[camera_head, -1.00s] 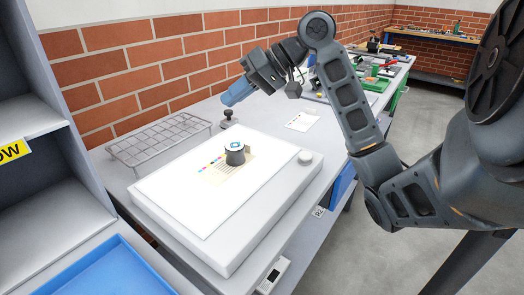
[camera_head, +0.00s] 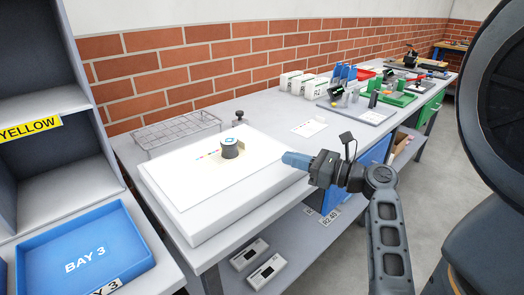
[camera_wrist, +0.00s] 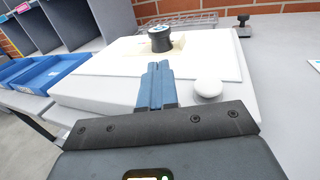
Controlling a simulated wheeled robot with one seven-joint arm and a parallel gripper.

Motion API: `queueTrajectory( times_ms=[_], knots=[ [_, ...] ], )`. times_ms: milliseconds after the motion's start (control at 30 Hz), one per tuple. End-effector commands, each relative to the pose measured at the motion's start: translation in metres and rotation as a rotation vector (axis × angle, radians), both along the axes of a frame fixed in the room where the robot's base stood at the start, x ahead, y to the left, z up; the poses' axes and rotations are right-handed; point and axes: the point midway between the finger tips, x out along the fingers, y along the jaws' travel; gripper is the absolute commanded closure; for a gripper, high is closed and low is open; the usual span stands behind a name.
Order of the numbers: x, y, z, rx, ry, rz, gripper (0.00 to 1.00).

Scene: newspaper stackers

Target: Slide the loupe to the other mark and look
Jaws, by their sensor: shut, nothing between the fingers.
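The loupe (camera_head: 230,148), a short dark cylinder with a pale top and blue ring, stands upright on the white sheet (camera_head: 195,178) on the light box (camera_head: 195,228). Small coloured patches show on the sheet to its left, and a beige printed patch lies behind and beside it. Any mark under it is hidden. My gripper (camera_head: 287,160) has blue fingers, shut and empty, at the right edge of the light box, apart from the loupe. In the wrist view the fingers (camera_wrist: 158,68) point toward the loupe (camera_wrist: 160,38), with a round white knob (camera_wrist: 208,88) to their right.
A wire rack (camera_head: 180,130) and a dark-knobbed post (camera_head: 240,117) stand behind the light box. A printed card (camera_head: 309,127) lies on the bench to the right. A blue tray (camera_head: 85,250) sits at the left. White label boxes (camera_head: 300,84) and green trays stand farther back.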

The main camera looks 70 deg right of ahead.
Motion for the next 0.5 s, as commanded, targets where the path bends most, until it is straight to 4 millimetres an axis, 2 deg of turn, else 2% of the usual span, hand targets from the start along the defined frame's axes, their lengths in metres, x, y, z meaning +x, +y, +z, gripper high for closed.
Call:
queueTrajectory(
  times_ms=[167,500],
  knots=[
    [0.023,-0.004,0.002,-0.002,-0.002,0.003,1.0],
    [0.089,-0.018,0.002,-0.003,-0.001,0.004,1.0]
  ],
)
